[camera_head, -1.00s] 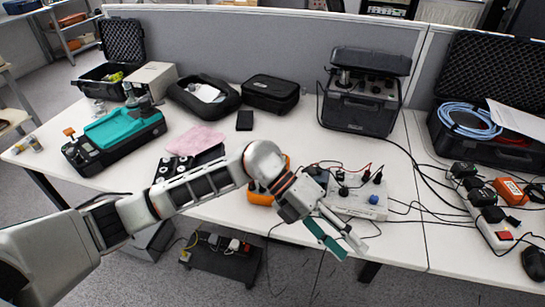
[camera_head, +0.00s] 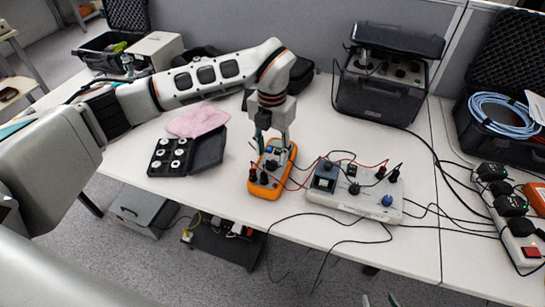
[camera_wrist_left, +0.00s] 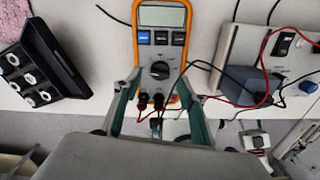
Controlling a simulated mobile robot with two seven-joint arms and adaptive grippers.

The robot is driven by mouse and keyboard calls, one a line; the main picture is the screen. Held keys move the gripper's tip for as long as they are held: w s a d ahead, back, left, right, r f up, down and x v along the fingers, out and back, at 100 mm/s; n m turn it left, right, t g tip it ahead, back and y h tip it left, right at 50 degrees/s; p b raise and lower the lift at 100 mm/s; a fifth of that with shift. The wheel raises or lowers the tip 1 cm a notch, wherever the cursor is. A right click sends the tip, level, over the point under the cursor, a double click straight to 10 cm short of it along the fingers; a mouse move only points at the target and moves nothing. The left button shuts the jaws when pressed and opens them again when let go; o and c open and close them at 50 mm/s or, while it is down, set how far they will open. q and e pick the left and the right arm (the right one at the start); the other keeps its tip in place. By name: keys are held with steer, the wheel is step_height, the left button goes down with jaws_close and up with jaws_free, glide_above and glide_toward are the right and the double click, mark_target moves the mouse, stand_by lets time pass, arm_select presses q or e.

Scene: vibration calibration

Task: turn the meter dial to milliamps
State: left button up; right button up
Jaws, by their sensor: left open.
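The orange-framed multimeter (camera_head: 264,188) lies face up on the white table, left of a white power box. In the left wrist view the meter (camera_wrist_left: 186,47) shows its grey display (camera_wrist_left: 162,17), buttons and round black dial (camera_wrist_left: 160,70). The dial's setting is too small to read. My left gripper (camera_head: 272,138) points down over the meter in the head view, hiding part of its face. In the left wrist view my left gripper (camera_wrist_left: 161,82) is open, one finger on each side of the dial. Contact cannot be told. Only the fingertips of my right gripper (camera_head: 380,300) show at the bottom edge.
Red and black leads run from the meter to the white box (camera_head: 355,190). A black case of round weights (camera_head: 168,157) and a pink cloth (camera_head: 198,120) lie to the left. A power strip (camera_head: 515,235) is at the right. Front table space has loose cables.

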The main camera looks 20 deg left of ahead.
mark_target(272, 160)
arm_select(q)
step_height(272, 160, down, 2)
steer(key=shift+f, duration=0.5)
arm_select(e)
steer(key=shift+w+r, duration=0.2)
steer(key=shift+w, duration=0.15)
arm_select(q)
steer(key=c, duration=1.1)
arm_select(e)
steer(key=shift+d+f, duration=0.1)
arm_select(q)
steer(key=shift+r, duration=0.1)
arm_select(e)
steer(key=shift+w+r, duration=0.1)
steer(key=shift+r, duration=0.1)
